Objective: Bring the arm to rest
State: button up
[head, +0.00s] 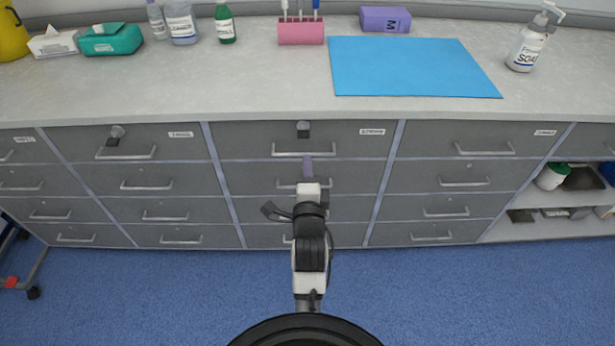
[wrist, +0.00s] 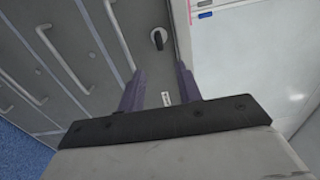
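My arm (head: 311,250) reaches forward from the bottom of the head view and stands in front of the middle column of drawers. Behind the fingers are grey drawer fronts with a small white label (wrist: 165,99). No object is held.
Grey drawers with bar handles (head: 304,153) line the front. The counter (head: 270,85) above bears a blue mat (head: 413,67), a soap bottle (head: 527,45), a pink holder (head: 301,32), a purple box (head: 385,19) and several bottles. Open shelves (head: 540,200) stand at right.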

jog(key=shift+s, duration=0.5)
